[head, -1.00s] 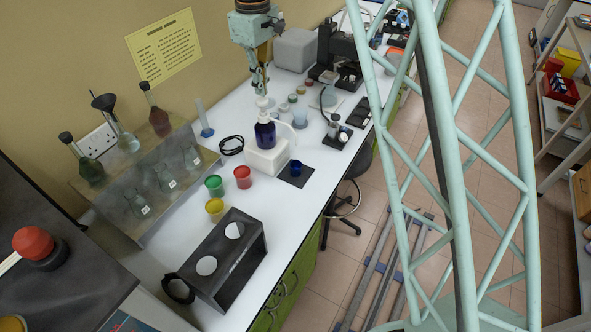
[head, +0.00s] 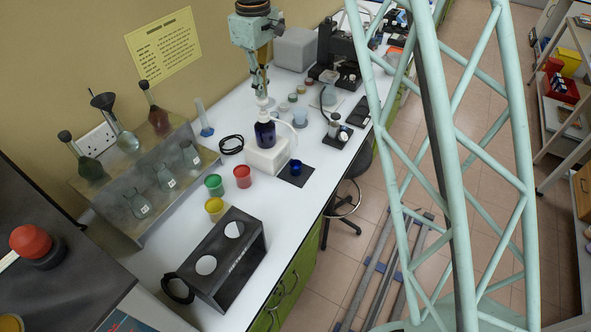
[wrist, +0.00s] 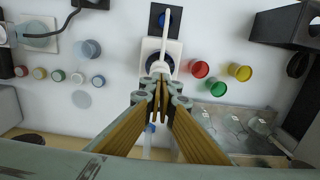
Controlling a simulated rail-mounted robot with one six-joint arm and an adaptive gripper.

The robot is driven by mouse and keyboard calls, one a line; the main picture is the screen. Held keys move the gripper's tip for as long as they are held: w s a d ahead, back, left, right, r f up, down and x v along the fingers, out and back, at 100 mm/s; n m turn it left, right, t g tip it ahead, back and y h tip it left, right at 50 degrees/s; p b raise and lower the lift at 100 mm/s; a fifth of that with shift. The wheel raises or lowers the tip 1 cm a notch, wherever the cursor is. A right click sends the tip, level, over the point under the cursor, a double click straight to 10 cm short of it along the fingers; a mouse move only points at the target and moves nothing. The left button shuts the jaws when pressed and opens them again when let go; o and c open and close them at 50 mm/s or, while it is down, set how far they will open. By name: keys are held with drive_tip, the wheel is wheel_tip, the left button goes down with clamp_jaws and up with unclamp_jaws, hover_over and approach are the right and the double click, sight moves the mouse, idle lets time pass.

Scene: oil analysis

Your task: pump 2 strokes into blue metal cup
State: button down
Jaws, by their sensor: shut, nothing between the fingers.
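The dark blue pump bottle (head: 265,133) stands upright on a white block (head: 268,158). Its white pump head (head: 264,102) is on top, and the white spout (wrist: 166,35) reaches toward the cup in the wrist view. The blue metal cup (head: 296,167) stands on a dark mat (head: 299,179) just right of the block. In the wrist view the cup (wrist: 161,19) is at the top, beneath the spout's end. My gripper (head: 262,93) is shut and empty, pointing down right at the pump head.
Red (head: 242,177), green (head: 214,184) and yellow (head: 215,207) containers stand left of the block. A black holder (head: 232,262) is in front. A flask rack (head: 150,225) lines the wall. Small jars and instruments stand behind.

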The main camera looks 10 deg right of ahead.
drive_tip(key=shift+f+b, duration=0.8)
drive_tip(key=shift+f, duration=0.8)
drive_tip(key=shift+r, duration=0.15)
drive_tip(key=shift+r+p, duration=1.1)
drive_tip(key=shift+r, duration=0.9)
drive_tip(key=shift+r, duration=0.1)
drive_tip(key=shift+r+p, duration=1.55)
drive_tip(key=shift+r, duration=1.35)
